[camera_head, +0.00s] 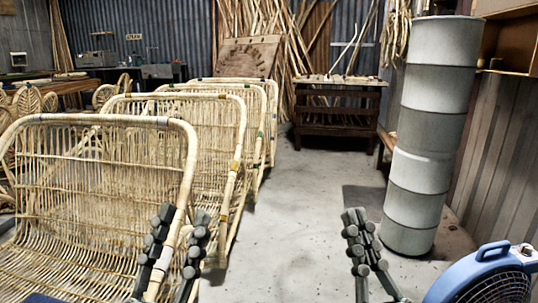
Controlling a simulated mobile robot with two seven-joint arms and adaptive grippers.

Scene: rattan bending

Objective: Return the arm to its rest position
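My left gripper (182,215) is at the bottom, left of centre. Its two dark grey segmented fingers point up with a gap between them, and nothing shows in the gap but the rattan behind. In the picture it overlaps the right edge of the nearest rattan chair frame (188,160); I cannot tell whether it touches. My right gripper (360,218) is at the bottom, right of centre, over the grey floor. Its fingers point up and overlap in the view, so their opening is unclear. No held object shows. Most of both arms is out of view.
Several rattan chair frames (236,135) stand in a row on the left. A tall grey cylinder (432,120) and a blue fan (485,275) stand at the right. A wooden bench (340,105) is at the back. The concrete floor (300,200) between is clear.

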